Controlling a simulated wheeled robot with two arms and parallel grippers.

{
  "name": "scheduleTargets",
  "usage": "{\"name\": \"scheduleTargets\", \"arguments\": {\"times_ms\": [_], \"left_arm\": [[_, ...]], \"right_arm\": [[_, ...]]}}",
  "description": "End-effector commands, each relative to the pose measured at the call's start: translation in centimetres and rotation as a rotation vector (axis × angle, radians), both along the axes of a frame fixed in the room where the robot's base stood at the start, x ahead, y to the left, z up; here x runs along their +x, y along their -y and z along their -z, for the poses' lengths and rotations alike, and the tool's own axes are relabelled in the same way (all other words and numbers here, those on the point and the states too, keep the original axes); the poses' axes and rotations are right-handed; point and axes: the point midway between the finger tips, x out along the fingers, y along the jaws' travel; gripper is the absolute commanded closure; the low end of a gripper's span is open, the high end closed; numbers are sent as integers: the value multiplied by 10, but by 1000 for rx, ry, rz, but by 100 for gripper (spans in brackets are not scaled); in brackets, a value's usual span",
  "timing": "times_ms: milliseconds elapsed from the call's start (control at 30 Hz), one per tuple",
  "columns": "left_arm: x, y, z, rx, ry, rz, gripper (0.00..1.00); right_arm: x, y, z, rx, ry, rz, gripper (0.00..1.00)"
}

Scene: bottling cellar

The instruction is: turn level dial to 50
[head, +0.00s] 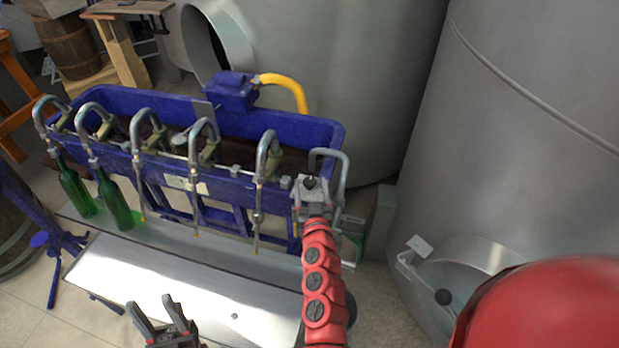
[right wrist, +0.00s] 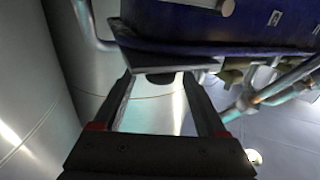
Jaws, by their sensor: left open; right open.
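A small dark knob, apparently the level dial (head: 310,183), sits on a grey plate at the right end of the blue filling trough. Its scale and reading are too small to make out. My right gripper (head: 312,198) is open at this plate and partly covers it. In the right wrist view the dark knob (right wrist: 160,78) shows under the plate's edge, between the open fingers (right wrist: 160,100). I cannot tell whether they touch it. My left gripper (head: 152,306) is open and empty, low in front of the metal bench.
The blue trough (head: 268,195) carries several curved filling spouts. Two green bottles (head: 113,200) stand under the left spouts. A metal bench (head: 190,280) runs in front. Large steel tanks (head: 520,150) stand behind and to the right. A red rounded shape fills the lower right corner.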

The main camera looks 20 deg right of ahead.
Motion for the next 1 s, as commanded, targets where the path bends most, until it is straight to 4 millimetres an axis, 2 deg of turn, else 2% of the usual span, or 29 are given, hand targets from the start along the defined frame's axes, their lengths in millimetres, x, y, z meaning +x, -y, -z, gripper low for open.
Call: {"name": "scheduleTargets", "arguments": {"times_ms": [200,533,567,933,967,1000], "left_arm": [[0,0,-6,0,0,0,50],[0,0,-6,0,0,0,50],[0,0,-6,0,0,0,50],[0,0,-6,0,0,0,50],[0,0,-6,0,0,0,50],[0,0,-6,0,0,0,50]], "right_arm": [[18,3,0,0,-2,-2,26],[21,3,1,1,-3,-2,26],[21,3,1,1,-3,-2,29],[21,3,1,0,-2,-2,96],[21,3,1,0,-2,-2,100],[20,3,1,0,-2,-2,100]]}}
